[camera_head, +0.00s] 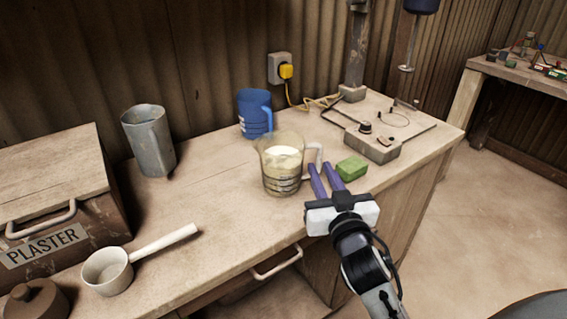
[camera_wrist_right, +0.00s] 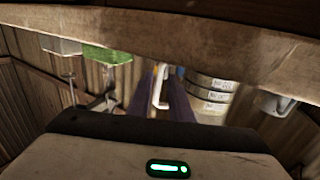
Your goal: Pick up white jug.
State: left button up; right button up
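The white jug (camera_head: 281,172) is a see-through measuring jug with dark marks and pale contents, upright on the bench. Its whitish handle (camera_head: 315,157) points right, toward my right gripper (camera_head: 321,167). The gripper's two purple fingers are apart, with their tips near the handle. In the right wrist view the jug (camera_wrist_right: 210,94) shows behind the fingers, and its handle (camera_wrist_right: 161,88) appears between my right gripper's fingers (camera_wrist_right: 163,82). I cannot tell whether a finger touches it. My left gripper is not in view.
A green sponge (camera_head: 352,168) lies just right of the fingers. A blue jug (camera_head: 254,114) and a grey metal jug (camera_head: 148,140) stand behind. A white ladle (camera_head: 108,270) and a plaster box (camera_head: 50,215) are at left. Bench between is clear.

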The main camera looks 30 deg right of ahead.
jog(key=x, duration=0.7)
jog(key=shift+w+p, duration=0.1)
jog(key=shift+p, duration=0.2)
grip_shut()
dwell(1.0)
jog(key=shift+r, duration=0.15)
